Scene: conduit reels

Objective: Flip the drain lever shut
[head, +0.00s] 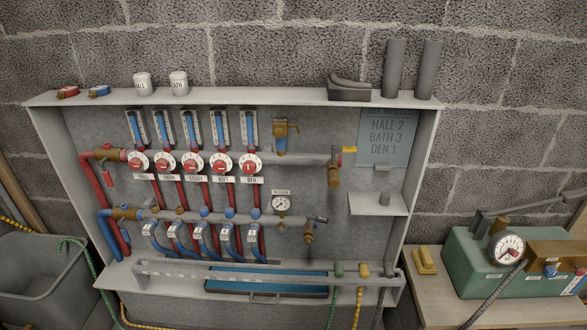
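No lever carries a label that I can read as drain. A brass valve (309,234) hangs at the right end of the lower grey pipe, with a small dark lever (318,219) pointing right at its top. Another brass fitting (334,175) hangs at the right end of the upper pipe, with a yellow part (349,149) beside it. Whether any of these valves is open or shut I cannot tell. Neither of my grippers is in view.
The open grey cabinet (436,140) holds several red dials and a pressure gauge (281,204). A small shelf (378,205) juts out at right. A grey rail (240,275) crosses the front. A green pump box (464,262) stands right, a grey tub (40,297) left.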

